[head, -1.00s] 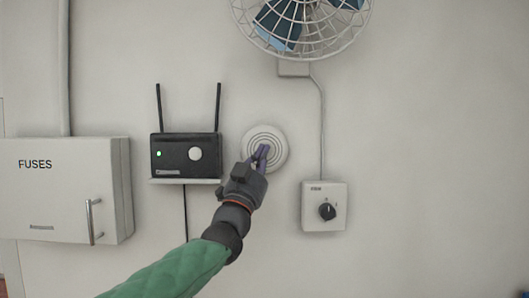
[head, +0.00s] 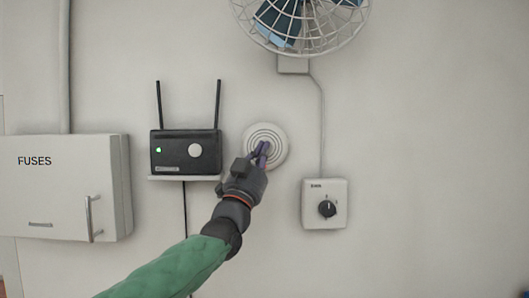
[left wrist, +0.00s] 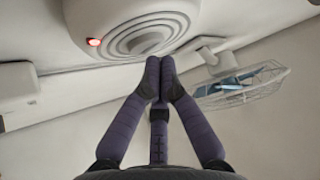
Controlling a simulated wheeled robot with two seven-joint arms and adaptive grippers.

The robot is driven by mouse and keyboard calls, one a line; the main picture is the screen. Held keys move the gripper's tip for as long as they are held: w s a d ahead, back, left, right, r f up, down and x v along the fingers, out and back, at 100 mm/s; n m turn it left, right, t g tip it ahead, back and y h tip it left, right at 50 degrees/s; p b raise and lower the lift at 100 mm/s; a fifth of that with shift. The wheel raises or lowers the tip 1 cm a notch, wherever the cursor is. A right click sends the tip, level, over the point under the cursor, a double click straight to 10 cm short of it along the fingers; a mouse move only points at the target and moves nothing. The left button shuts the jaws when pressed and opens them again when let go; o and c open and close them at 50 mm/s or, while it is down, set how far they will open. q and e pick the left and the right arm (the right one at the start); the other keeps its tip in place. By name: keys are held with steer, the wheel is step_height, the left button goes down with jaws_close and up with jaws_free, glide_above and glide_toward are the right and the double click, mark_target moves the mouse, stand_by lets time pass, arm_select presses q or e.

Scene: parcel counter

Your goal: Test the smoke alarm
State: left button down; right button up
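The smoke alarm (head: 268,136) is a round white disc with concentric rings on the wall, right of the black router. In the left wrist view the alarm (left wrist: 125,22) fills the top, with a small red light on its left side. My left gripper (head: 263,149) is in front of the alarm's lower middle and hides part of it. My right gripper is not in view.
A black router (head: 186,151) with two antennas and a green light sits on a small shelf left of the alarm. A fuse box (head: 60,190) is further left. A caged fan (head: 300,22) is above, and its dial switch (head: 324,205) is to the lower right.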

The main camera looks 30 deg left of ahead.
arm_select(q)
steer(key=shift+s, duration=0.1)
steer(key=shift+d, duration=0.1)
steer(key=s+d, duration=0.1)
steer(key=s+d+b, duration=0.1)
steer(key=s, duration=0.1)
steer(key=s+d, duration=0.1)
steer(key=s, duration=0.1)
steer(key=shift+b, duration=0.4)
stand_by(0.3)
stand_by(0.6)
